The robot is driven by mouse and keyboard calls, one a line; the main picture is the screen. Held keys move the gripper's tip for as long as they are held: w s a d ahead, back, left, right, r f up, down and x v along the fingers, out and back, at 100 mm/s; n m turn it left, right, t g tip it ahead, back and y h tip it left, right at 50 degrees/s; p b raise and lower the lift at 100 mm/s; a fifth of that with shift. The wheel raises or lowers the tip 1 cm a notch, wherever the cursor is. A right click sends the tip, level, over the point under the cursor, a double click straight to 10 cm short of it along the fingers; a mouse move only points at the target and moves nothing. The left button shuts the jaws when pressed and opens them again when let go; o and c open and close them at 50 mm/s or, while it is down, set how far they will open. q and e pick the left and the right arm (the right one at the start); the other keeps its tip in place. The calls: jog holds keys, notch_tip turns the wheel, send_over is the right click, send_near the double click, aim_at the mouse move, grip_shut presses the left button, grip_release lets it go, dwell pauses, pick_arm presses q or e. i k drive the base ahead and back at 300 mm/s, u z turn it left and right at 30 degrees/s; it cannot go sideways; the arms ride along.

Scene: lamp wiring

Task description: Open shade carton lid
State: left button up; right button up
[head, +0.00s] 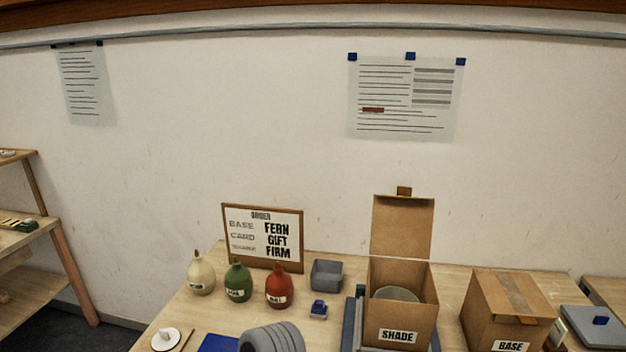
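The shade carton (402,310) is a brown box labelled SHADE, standing on the table right of the middle. Its lid (403,228) stands upright at the back, with a small tab on top, so the carton is open. A round grey-green thing (397,294) shows inside it. Neither of my grippers can be made out in the head view.
A closed BASE carton (485,320) stands to the right. Cream (201,274), green (238,282) and red (279,286) bottles, an order board (263,236) and a grey bin (327,274) are left. A grey ribbed shape (272,338) is at the front edge.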

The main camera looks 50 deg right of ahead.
aim_at(402, 223)
jog(key=u, duration=0.4)
jog(key=k, duration=0.9)
jog(key=z, duration=1.9)
jog(key=i, duration=0.5)
jog(key=u, duration=0.05)
